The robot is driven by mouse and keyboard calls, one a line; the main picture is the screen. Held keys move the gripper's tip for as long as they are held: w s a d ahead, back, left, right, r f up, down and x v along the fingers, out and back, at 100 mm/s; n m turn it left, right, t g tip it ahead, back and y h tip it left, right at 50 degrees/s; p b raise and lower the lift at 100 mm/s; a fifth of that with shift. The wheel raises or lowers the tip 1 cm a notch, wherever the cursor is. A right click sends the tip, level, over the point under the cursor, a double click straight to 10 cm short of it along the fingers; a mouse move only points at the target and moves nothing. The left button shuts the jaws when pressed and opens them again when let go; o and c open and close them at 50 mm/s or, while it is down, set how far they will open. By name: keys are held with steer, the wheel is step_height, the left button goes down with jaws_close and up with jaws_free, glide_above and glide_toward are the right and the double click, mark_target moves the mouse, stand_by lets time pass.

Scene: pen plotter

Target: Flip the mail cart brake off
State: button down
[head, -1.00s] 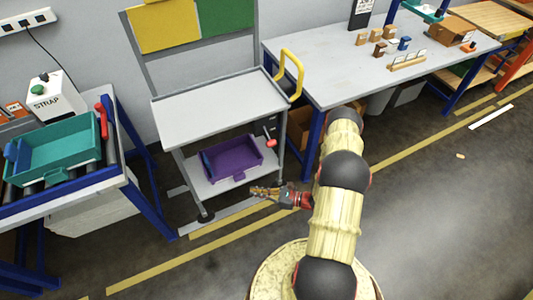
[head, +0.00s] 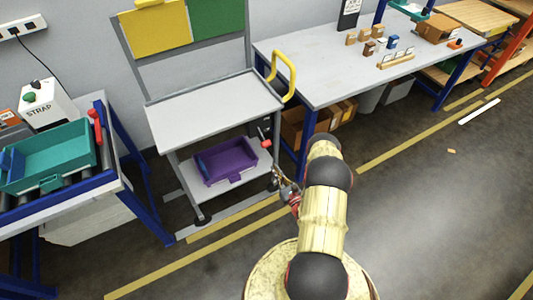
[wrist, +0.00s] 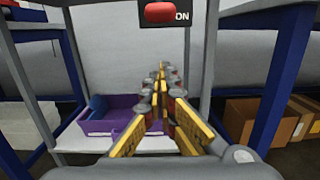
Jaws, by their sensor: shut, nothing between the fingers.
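The mail cart (head: 205,112) is a grey two-shelf cart with a yellow handle on its right. The brake lever has a red knob (head: 266,144) at the cart's right front. In the wrist view the red knob (wrist: 160,13) is at the top centre, on a dark plate reading "ON". My gripper (head: 274,180) is below the knob in the head view, by the lower shelf's right front corner. In the wrist view its yellow fingers (wrist: 162,75) are closed together, empty, pointing at the cart below the knob. They appear apart from the lever.
A purple bin (head: 227,162) sits on the cart's lower shelf. A blue-legged workbench (head: 330,75) stands to the right, with cardboard boxes (wrist: 261,121) beneath it. A roller stand with a teal bin (head: 50,157) is at the left.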

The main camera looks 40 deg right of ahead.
steer(key=f+b+x, duration=0.1)
steer(key=b+x, duration=0.1)
steer(key=x, duration=0.8)
steer(key=r, duration=0.1)
steer(key=s+r, duration=0.1)
steer(key=r, duration=0.2)
steer(key=shift+s+a+r, duration=0.25)
steer(key=shift+s+r, duration=0.05)
steer(key=shift+r, duration=0.05)
steer(key=shift+d+p, duration=0.1)
steer(key=shift+p, duration=0.2)
